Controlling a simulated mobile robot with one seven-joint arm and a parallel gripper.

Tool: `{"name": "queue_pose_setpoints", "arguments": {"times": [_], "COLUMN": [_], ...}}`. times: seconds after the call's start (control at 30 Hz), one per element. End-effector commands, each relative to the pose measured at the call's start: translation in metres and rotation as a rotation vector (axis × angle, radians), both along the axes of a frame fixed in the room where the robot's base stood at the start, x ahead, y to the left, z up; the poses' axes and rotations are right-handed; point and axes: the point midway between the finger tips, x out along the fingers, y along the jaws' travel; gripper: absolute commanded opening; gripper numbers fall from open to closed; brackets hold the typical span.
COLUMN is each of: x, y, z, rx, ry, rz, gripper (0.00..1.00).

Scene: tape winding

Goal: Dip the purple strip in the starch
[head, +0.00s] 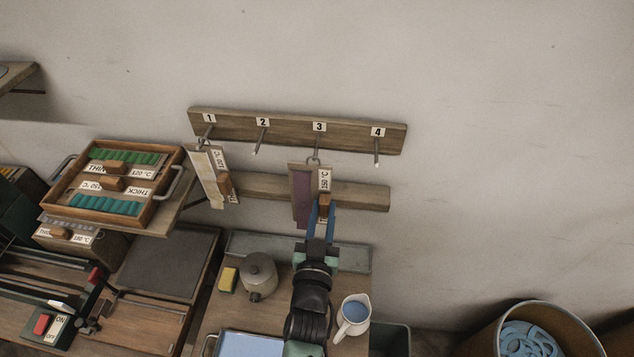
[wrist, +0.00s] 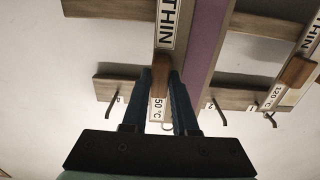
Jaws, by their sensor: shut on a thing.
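The purple strip (head: 301,195) lies along a flat hanging board (head: 309,167), which hangs by a ring at peg 3 of the wall rack. The board carries white labels and a wooden grip (head: 324,207). My gripper (head: 321,221) is shut on this grip; the wrist view shows the grip (wrist: 161,76) between its fingers (wrist: 162,100), with the purple strip (wrist: 205,42) beside it. Pale blue fills a tray (head: 208,346) at the bottom edge and a white jug (head: 354,317); I cannot tell which is the starch.
Another labelled board (head: 208,176) hangs at peg 1; pegs 2 and 4 are bare. A lidded pot (head: 258,274) and yellow sponge (head: 228,280) stand left of my arm. A wooden tray (head: 149,210) stands at left, a bin (head: 548,310) at right.

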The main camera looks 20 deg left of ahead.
Motion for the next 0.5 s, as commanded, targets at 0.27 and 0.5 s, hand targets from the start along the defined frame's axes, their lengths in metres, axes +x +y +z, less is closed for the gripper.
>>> {"name": "queue_pose_setpoints", "arguments": {"times": [0.27,0.5], "x": [-0.014,-0.025], "y": [-0.004,-0.008], "z": [0.001,0.001], "rx": [0.000,0.000], "ry": [0.000,0.001], "rz": [-0.001,-0.001], "gripper": [0.00,0.00]}}
